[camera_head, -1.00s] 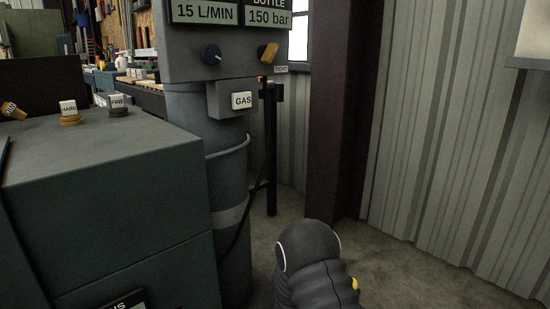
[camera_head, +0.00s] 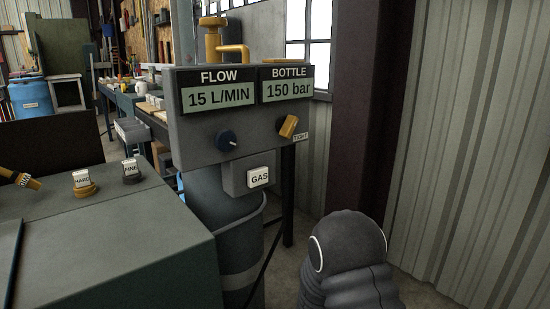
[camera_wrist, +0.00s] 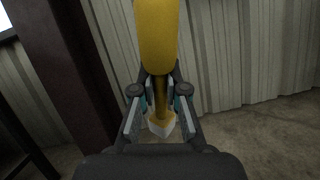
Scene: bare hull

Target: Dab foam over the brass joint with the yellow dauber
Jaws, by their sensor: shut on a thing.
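The yellow dauber (camera_wrist: 157,35) is held in my gripper (camera_wrist: 161,92) in the wrist view. Its thick yellow end reaches up toward the top of the picture, and its pale tip (camera_wrist: 161,127) shows below the jaws. The gripper is shut on it. In the head view, a brass fitting with a bent brass pipe (camera_head: 214,40) stands on top of the grey gas panel. A brass knob (camera_head: 288,126) beside a "TIGHT" label is on the panel's front. I cannot tell which is the joint. The gripper and dauber are out of the head view, and no foam is discernible.
A green cabinet (camera_head: 110,250) stands at the left. A dark post (camera_head: 360,120) and corrugated wall (camera_head: 460,130) bound the right.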

